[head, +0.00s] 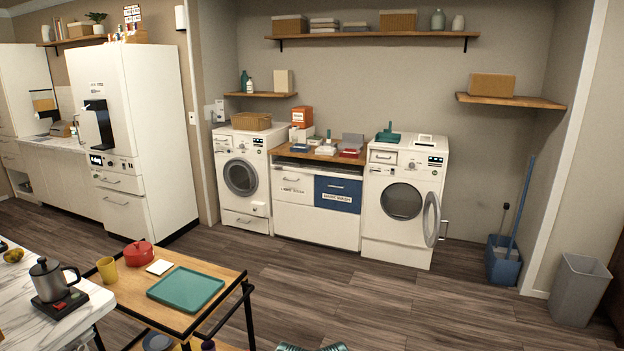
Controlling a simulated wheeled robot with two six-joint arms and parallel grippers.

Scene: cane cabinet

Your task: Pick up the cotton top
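I cannot make out a cotton top for certain. A teal and white striped thing (312,347) shows at the bottom edge, mostly cut off; it looks like cloth, but I cannot tell what it is. The right washing machine (385,242) has its round door (432,219) swung open, and its drum looks dark, with no clothing I can make out. The left washing machine (262,185) has its round door shut. Neither of my grippers is in view.
A wooden cart (218,266) with a teal tray (186,288) and red pot (139,254) stands at lower left, beside a white counter (25,305) with a kettle (50,279). A blue bucket (503,262) and grey bin (577,290) stand at right. The middle floor is clear.

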